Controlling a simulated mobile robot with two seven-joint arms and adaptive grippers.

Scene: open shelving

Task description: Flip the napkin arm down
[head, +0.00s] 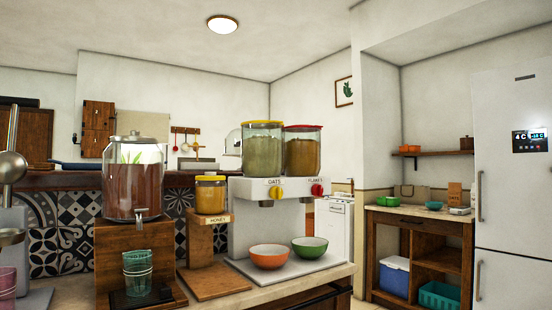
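I cannot make out a napkin or a napkin arm for certain. Neither of my grippers is in view.
A fridge (510,210) stands right.

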